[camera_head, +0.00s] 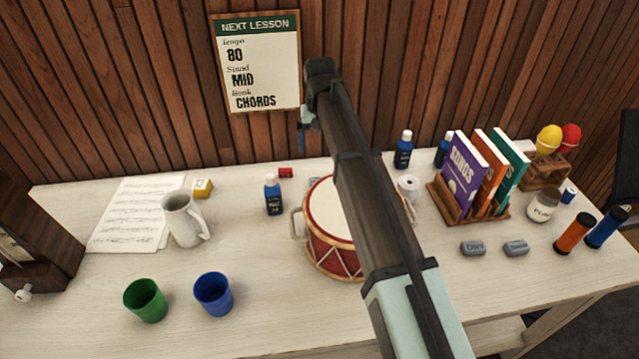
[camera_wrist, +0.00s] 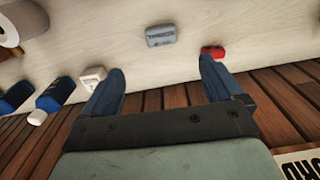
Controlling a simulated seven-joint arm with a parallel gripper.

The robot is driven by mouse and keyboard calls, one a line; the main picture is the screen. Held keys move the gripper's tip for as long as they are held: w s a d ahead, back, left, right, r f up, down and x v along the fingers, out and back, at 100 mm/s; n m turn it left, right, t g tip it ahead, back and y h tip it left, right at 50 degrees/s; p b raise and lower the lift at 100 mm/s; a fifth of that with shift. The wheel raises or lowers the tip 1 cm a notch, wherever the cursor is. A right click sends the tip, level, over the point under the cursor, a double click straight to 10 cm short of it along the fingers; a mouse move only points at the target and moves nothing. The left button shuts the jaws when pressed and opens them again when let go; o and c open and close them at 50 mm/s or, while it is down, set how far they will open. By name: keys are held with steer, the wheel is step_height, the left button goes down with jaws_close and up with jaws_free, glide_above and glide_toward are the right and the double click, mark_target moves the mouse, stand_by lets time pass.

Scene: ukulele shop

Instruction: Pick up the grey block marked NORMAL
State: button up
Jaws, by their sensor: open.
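Three small grey blocks show. One (camera_head: 472,247), marked DRY, lies at front right of the book rack; another (camera_head: 516,248) beside it has lettering too small to read. A third grey block (camera_wrist: 160,36) lies on the table in the wrist view; its dark lettering is not clearly legible. In the head view it shows partly behind the drum (camera_head: 313,181). I cannot tell which is marked NORMAL. My gripper (camera_wrist: 161,67) is open and empty, its blue fingers apart, with the third block beyond the gap. In the head view my gripper (camera_head: 301,139) is above the table's back edge.
A red block (camera_wrist: 212,52) lies near the right finger and a white block (camera_wrist: 93,74) near the left one. The red-and-white drum (camera_head: 325,235) stands mid-table, partly hidden by my arm. Blue bottles (camera_head: 403,150) stand at the back. The front middle is clear.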

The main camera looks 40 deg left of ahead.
glide_above(319, 180)
steer(key=f, duration=0.7)
steer(key=shift+s+d+f, duration=0.15)
steer(key=shift+s+d, duration=0.05)
steer(key=shift+s, duration=0.05)
steer(key=shift+w+a+f, duration=0.1)
steer(key=shift+w+f, duration=0.05)
steer(key=shift+f, duration=1.5)
steer(key=shift+w+f, duration=0.1)
steer(key=shift+f, duration=1.5)
steer(key=c, duration=1.1)
steer(key=shift+r, duration=0.1)
steer(key=shift+c, duration=0.2)
